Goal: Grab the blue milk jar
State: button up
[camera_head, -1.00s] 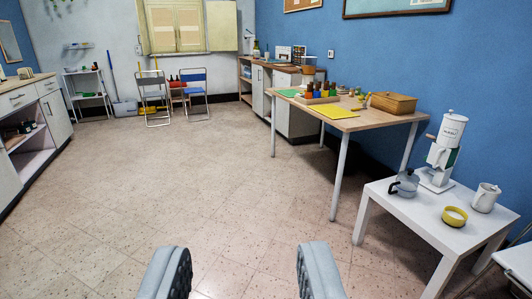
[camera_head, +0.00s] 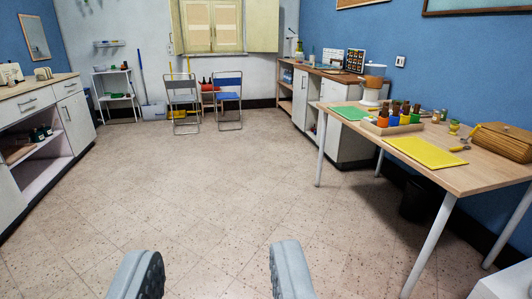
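My gripper (camera_head: 216,258) shows at the bottom of the view, its two grey fingers wide apart with only tiled floor between them. It is open and empty, well away from any furniture. I cannot make out a blue milk jar in this view. A tray (camera_head: 392,128) on the wooden table at the right holds several small bottles with orange, blue and yellow lower parts; they are too small to identify.
The wooden table (camera_head: 470,176) also carries a yellow sheet (camera_head: 426,153) and a woven box (camera_head: 502,141). A white table's corner (camera_head: 505,284) shows at bottom right. Cabinets (camera_head: 75,115) stand left, folding chairs (camera_head: 228,95) at the back. The middle floor (camera_head: 220,175) is clear.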

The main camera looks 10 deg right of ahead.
aim_at(394, 120)
jog(key=i+z, duration=0.2)
jog(key=i, duration=0.4)
jog(key=i+j+z, duration=0.2)
jog(key=i, duration=0.35)
jog(key=i+j+z, duration=0.1)
jog(key=i+z, duration=0.15)
jog(key=i, duration=0.35)
jog(key=i+l+z, duration=0.15)
jog(key=i+z, duration=0.3)
jog(key=i, duration=0.5)
jog(key=i+j+z, duration=0.2)
jog(key=i+z, duration=0.25)
jog(key=i, duration=0.5)
